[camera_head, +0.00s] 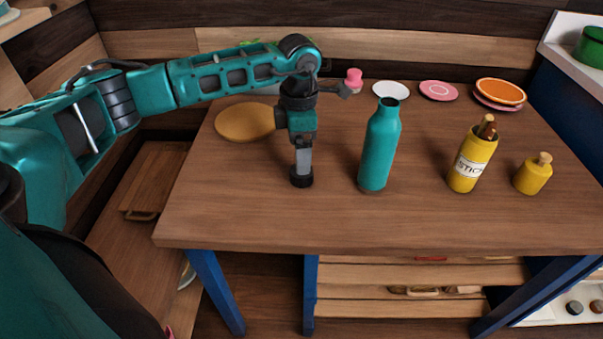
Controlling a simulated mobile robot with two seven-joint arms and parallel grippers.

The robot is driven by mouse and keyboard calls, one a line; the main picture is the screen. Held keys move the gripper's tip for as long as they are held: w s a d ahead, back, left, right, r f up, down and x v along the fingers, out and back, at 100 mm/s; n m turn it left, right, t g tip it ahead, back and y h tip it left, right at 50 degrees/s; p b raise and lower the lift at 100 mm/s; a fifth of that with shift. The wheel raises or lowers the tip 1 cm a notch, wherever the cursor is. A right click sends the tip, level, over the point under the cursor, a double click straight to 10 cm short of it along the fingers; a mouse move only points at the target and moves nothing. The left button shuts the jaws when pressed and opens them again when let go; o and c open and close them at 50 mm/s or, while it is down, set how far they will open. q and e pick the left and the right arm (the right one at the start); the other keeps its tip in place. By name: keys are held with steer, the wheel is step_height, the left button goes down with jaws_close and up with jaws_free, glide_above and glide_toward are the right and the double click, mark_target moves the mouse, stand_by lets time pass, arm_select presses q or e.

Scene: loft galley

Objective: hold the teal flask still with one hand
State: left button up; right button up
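The teal flask (379,146) stands upright near the middle of the wooden table, with its neck open at the top. My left gripper (301,177) points down to the left of the flask, with a clear gap of table between them. I see its fingers nearly edge-on, so I cannot tell whether they are open or shut. Nothing shows held in it. My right gripper is not in view.
On the table (270,220), a yellow holder (467,169) with brown sticks and a small yellow bottle (532,177) stand right of the flask. A round wooden board (243,122) lies behind my gripper. White (392,89), pink (438,90) and orange (500,91) plates lie at the back.

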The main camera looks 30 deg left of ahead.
arm_select(q)
steer(key=shift+f, duration=0.1)
step_height(320, 180, down, 5)
stand_by(0.5)
steer(key=c, duration=1.1)
steer(key=shift+w, duration=0.1)
step_height(320, 180, up, 20)
steer(key=shift+r+p, duration=0.1)
steer(key=shift+p, duration=0.7)
